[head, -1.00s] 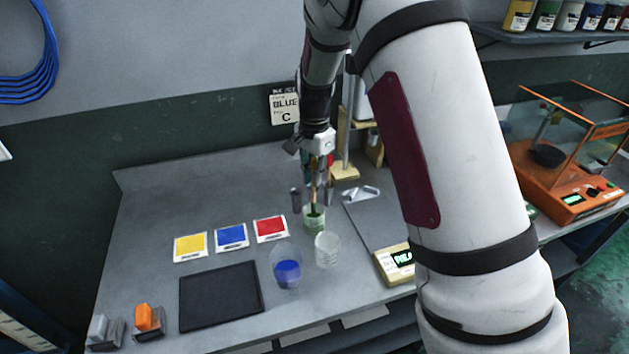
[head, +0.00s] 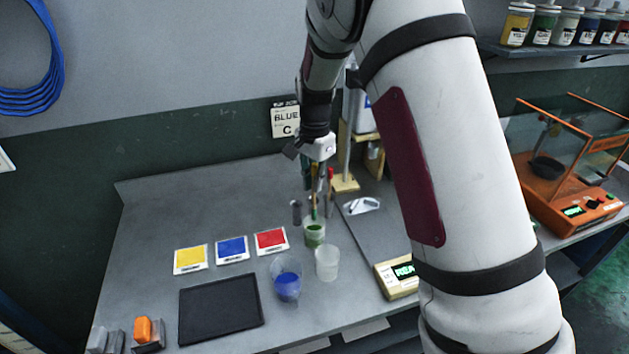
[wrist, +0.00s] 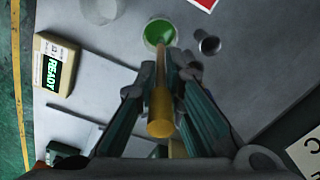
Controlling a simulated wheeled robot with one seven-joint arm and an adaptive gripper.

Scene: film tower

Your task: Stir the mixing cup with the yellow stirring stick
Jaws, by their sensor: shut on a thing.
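My gripper (wrist: 160,100) is shut on the yellow stirring stick (wrist: 160,115), which runs away from the wrist camera between the fingers. In the head view my gripper (head: 316,172) points down above a clear cup with green contents (head: 314,235), with the stick's lower end at the cup's mouth. The same green cup (wrist: 159,33) lies straight beyond the stick in the wrist view. The stick's tip is hard to make out, and I cannot tell how deep it sits in the cup. No label marks this as the mixing cup.
A cup with blue liquid (head: 287,280) and an empty clear cup (head: 327,263) stand close in front. A dark metal cylinder (wrist: 207,42) stands beside the green cup. A scale reading READY (head: 397,276) is at right. A black mat (head: 220,309) lies front left.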

